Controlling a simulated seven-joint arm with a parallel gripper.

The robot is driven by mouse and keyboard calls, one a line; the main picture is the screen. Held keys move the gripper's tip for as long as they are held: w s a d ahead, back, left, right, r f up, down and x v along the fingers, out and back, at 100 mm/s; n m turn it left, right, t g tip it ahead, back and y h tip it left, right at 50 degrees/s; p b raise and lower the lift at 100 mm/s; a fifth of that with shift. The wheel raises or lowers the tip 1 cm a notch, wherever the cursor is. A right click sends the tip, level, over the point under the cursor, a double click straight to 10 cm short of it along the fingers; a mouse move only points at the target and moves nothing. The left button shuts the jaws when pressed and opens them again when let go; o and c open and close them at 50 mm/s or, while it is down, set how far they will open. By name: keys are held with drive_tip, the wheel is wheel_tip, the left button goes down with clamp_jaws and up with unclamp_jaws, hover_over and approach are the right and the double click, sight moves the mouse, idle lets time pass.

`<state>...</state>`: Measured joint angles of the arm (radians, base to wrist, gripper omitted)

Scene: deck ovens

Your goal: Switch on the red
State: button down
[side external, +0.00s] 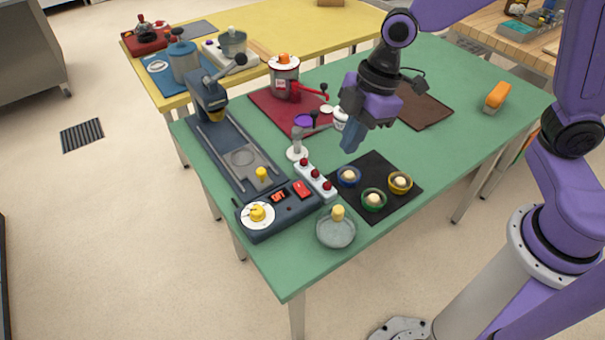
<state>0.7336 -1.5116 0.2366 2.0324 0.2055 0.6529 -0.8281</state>
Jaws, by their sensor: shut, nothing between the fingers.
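A red machine (285,78) with a red lever (312,92) stands on a dark red mat further back. My gripper (349,146) is shut and empty, pointing down above the table, behind the black mat and apart from the switch.
A glass bowl with a yellow knob (336,231) stands near the front edge. A white-based lever stand (297,152) is left of my gripper. An orange object (496,97) lies at the right; the table around it is clear.

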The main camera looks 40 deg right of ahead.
drive_tip(key=w+a+f+n, duration=0.1)
drive_tip(key=w, duration=0.5)
drive_tip(key=shift+a+f+t, duration=0.25)
drive_tip(key=shift+f+t, duration=0.05)
drive_tip(key=shift+f, duration=0.1)
drive_tip(key=shift+w, duration=0.1)
hover_over(299, 187)
drive_tip(key=f, duration=0.7)
drive_tip(key=s+f, duration=0.1)
drive_tip(key=f, duration=0.3)
drive_tip(key=shift+d+f, duration=0.35)
drive_tip(key=shift+d, duration=0.05)
drive_tip(key=shift+w+f, duration=0.35)
drive_tip(key=shift+f, duration=0.4)
drive_tip(key=shift+w+f+y, duration=0.1)
drive_tip(key=shift+y, duration=0.2)
drive_tip(key=shift+w+f+g, duration=0.15)
drive_tip(key=shift+f+g, duration=0.1)
drive_tip(key=shift+g, duration=0.15)
